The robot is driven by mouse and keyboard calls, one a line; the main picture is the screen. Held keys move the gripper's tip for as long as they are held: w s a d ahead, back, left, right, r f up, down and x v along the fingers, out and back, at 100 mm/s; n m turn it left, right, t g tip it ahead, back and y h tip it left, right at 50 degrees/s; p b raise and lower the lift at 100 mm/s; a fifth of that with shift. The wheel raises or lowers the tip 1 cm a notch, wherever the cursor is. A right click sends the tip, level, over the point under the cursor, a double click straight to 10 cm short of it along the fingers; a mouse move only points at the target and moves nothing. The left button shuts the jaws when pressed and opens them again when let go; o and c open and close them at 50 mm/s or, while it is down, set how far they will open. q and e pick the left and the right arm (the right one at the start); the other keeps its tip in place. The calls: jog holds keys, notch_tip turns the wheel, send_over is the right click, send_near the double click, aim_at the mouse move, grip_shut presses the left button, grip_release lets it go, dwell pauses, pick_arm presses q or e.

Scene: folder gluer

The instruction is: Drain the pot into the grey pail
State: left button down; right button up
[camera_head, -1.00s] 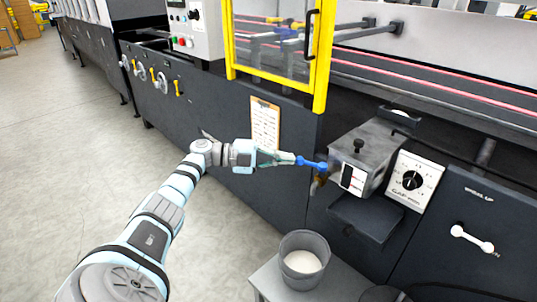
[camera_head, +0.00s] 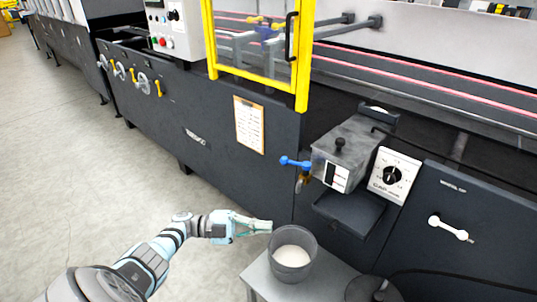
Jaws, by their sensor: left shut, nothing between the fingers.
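The pot (camera_head: 350,150) is a grey metal box with a black-knobbed lid, fixed at the machine's front. A blue valve lever (camera_head: 294,162) points left from its lower left side, above a small brass-coloured outlet (camera_head: 303,183). I see no stream below it. The grey pail (camera_head: 306,272) stands upright on a low grey table, below and slightly left of the outlet, with whitish content inside. My left gripper (camera_head: 268,227) is shut and empty, at the left of the pail's rim and below the lever; I cannot tell if it touches the rim. My right gripper is out of view.
The pail's low table (camera_head: 258,271) has a dark round object (camera_head: 372,289) at its right. A dark tray (camera_head: 348,212) juts out under the pot. A dial box (camera_head: 391,176) and a white-handled panel (camera_head: 448,228) are right. Open floor lies left.

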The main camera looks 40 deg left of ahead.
pick_arm(q)
jog(key=s+d+r+n+t+y+p, duration=0.1)
jog(key=s+d+r+n+t+p, duration=0.15)
jog(key=d+t, duration=0.3)
jog(key=n+t+y, duration=0.4)
jog(key=t+y, duration=0.2)
jog(key=y, duration=1.2)
send_near(282, 163)
jog(key=shift+m, duration=0.35)
jog(key=b+x, duration=0.2)
jog(key=x, duration=0.4)
jog(key=shift+w, duration=0.2)
jog(key=shift+w+r, duration=0.15)
jog(key=shift+w, duration=0.15)
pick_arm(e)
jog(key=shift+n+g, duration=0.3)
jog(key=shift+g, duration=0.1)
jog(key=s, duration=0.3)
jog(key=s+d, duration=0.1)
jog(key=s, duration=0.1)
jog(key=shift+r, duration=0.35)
pick_arm(q)
jog(key=shift+a, duration=0.1)
